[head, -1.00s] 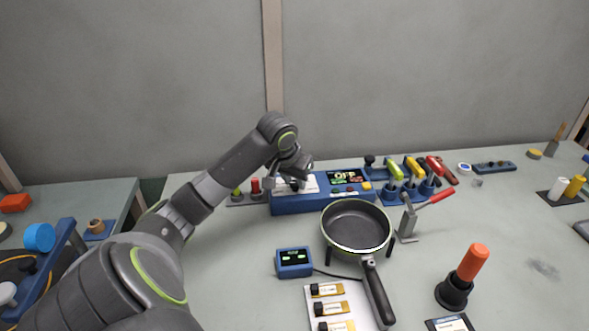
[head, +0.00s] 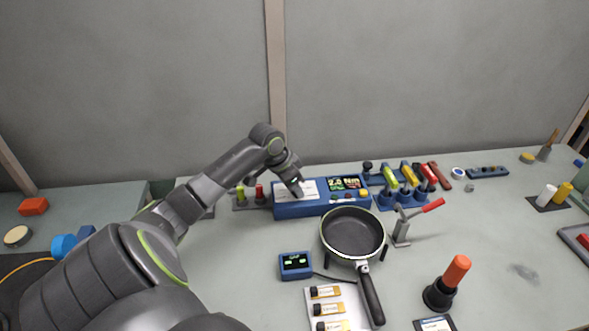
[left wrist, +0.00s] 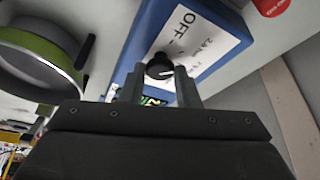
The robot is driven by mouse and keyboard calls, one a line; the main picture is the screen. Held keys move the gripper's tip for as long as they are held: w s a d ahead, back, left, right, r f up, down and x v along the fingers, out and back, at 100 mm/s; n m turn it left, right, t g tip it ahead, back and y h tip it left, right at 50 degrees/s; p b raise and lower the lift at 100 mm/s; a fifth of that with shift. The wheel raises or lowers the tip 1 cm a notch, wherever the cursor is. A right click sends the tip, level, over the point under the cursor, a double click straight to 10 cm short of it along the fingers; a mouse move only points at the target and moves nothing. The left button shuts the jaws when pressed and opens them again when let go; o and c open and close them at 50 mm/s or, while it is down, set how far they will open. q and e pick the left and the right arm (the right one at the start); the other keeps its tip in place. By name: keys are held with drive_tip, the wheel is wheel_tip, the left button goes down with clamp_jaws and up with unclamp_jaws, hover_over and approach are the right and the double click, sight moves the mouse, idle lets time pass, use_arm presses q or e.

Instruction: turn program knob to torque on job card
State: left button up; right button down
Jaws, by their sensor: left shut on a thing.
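The blue controller box (head: 318,208) stands at the back of the table. Its screen (head: 344,184) reads about "2.0 Nm". A white label (head: 309,188) on its top shows "OFF" and further print in the left wrist view (left wrist: 200,38). My left gripper (head: 298,190) reaches down to the box top. In the left wrist view its fingers (left wrist: 160,80) are shut on the round black program knob (left wrist: 158,67), which has a white pointer line. The knob is hidden by the gripper in the head view. A dark card (head: 434,324) at the bottom edge is cut off and unreadable. My right gripper is out of view.
A pan (head: 352,232) stands in front of the box with its handle toward me. Several coloured-handled drivers (head: 408,176) stand right of the box. A small blue display unit (head: 295,265) and a black-based orange-handled tool (head: 457,272) stand nearer.

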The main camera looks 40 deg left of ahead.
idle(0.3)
use_arm(q)
drive_tip(key=o, duration=1)
drive_tip(key=shift+c, duration=0.2)
drive_tip(key=v, duration=1.7)
drive_tip(key=shift+s+r, duration=0.15)
